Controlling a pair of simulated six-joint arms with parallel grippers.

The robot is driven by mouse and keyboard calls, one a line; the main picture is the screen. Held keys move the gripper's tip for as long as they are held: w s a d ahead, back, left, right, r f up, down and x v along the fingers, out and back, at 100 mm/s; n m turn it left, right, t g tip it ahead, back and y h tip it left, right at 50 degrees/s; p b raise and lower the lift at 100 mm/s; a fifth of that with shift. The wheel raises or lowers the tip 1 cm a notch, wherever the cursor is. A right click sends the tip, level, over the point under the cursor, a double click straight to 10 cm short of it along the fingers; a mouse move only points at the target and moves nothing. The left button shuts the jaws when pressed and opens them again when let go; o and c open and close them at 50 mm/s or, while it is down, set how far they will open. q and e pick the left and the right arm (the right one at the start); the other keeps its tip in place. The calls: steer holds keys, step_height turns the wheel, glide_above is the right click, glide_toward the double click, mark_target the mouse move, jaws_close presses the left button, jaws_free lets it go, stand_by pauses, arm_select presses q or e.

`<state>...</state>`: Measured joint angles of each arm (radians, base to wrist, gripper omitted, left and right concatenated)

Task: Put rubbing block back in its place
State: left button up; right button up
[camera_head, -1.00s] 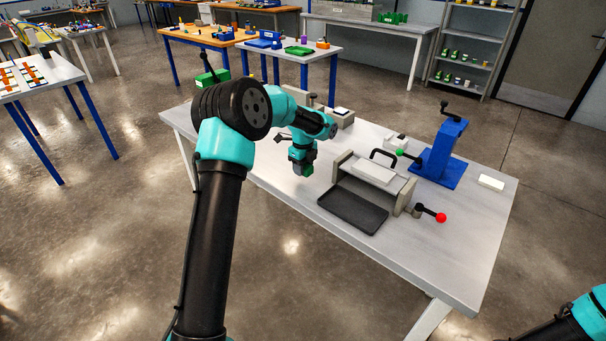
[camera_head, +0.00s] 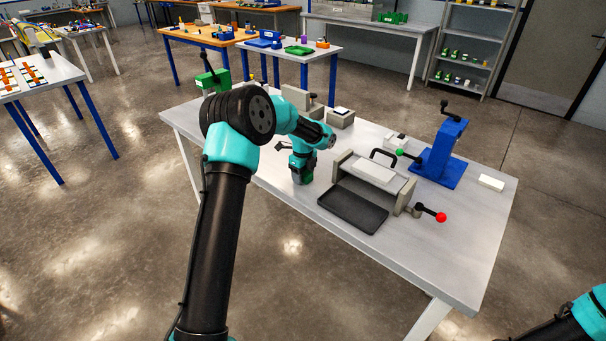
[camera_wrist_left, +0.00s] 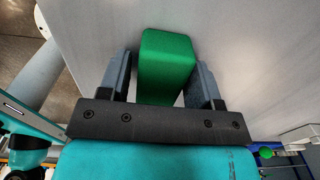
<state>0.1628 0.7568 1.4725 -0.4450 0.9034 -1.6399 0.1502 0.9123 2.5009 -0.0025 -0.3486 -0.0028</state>
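A plain green block, taken to be the rubbing block (camera_wrist_left: 166,62), sits between the two fingers of my left gripper (camera_wrist_left: 165,78) in the left wrist view. The fingers lie along its two sides and appear shut on it. In the head view my left gripper (camera_head: 303,176) points down over the grey table (camera_head: 262,178), left of the black tray. The block is mostly hidden there, with only a little green at the fingertips. I cannot tell whether it touches the table. My right gripper is out of view; only part of that arm shows at the lower right.
A black tray (camera_head: 352,208) and a grey press-like fixture (camera_head: 341,166) with a black handle and red-knobbed lever stand right of the gripper. A blue clamp stand (camera_head: 440,155) and a white block (camera_head: 491,182) are farther right. Small grey boxes (camera_head: 341,118) stand behind. The table's front left is clear.

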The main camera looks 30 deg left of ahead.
arm_select(q)
steer(key=shift+o, duration=0.8)
steer(key=shift+r, duration=0.15)
step_height(320, 180, up, 12)
stand_by(1.4)
